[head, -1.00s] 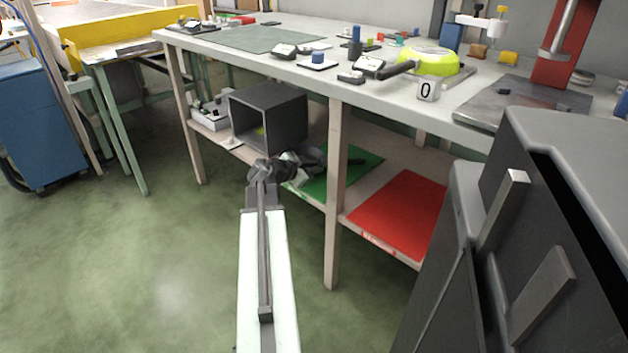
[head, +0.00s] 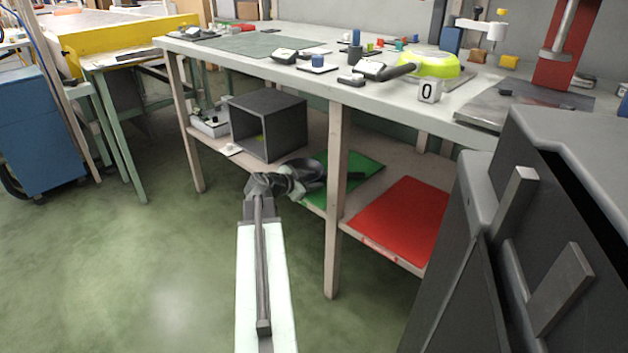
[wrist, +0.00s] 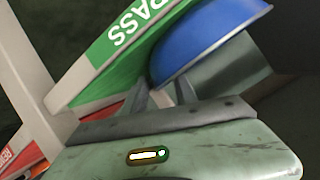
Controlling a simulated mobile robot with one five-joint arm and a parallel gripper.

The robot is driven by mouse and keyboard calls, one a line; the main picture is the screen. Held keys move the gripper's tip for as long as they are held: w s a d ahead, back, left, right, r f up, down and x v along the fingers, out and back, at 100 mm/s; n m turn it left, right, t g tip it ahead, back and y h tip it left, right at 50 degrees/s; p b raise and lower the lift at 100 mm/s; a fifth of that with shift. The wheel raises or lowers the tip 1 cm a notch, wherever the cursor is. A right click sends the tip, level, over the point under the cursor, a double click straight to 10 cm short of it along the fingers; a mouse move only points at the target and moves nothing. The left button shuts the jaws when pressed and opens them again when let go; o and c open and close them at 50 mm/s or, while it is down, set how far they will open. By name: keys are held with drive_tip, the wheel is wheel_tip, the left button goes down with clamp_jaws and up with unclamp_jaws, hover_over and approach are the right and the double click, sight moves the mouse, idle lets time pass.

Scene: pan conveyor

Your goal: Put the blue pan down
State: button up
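The blue pan (wrist: 205,38) shows in the wrist view, right at my fingertips, tilted in the picture. It overlaps the green PASS mat (wrist: 112,50) behind it. My gripper (wrist: 164,92) seems shut on the pan near its rim; the exact contact is hard to see.
A dark open box (head: 268,125) stands on the lower shelf, left of the green mat.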

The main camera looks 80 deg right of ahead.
drive_tip(key=p+v, duration=0.3)
drive_tip(key=v, duration=0.7)
drive_tip(key=shift+w+a+r+p, duration=0.2)
drive_tip(key=shift+a+p, duration=0.1)
drive_tip(key=shift+p, duration=0.1)
drive_tip(key=w+a+f+n+t+y, duration=0.25)
drive_tip(key=w+a+n, duration=0.25)
drive_tip(key=w+a, duration=0.4)
drive_tip(key=w+a+f+n+t+y, duration=0.1)
drive_tip(key=w+a+f+n, duration=0.3)
drive_tip(key=w+a, duration=0.55)
drive_tip(key=w+a+f+n+t+y, duration=0.2)
drive_tip(key=w+a+f+n, duration=0.25)
drive_tip(key=w+a, duration=0.45)
drive_tip(key=w+a+f+n+y, duration=0.15)
drive_tip(key=a+n, duration=0.35)
drive_tip(key=a, duration=0.7)
drive_tip(key=w+a+f+n+y, duration=0.1)
drive_tip(key=w+a+n+y, duration=0.3)
drive_tip(key=a, duration=0.8)
drive_tip(key=w+a+f+n+y, duration=0.1)
drive_tip(key=a+n, duration=0.5)
drive_tip(key=a, duration=0.6)
wheel_tip(320, 180, up, 52)
drive_tip(key=p, duration=5.2)
drive_tip(key=shift+a, duration=0.15)
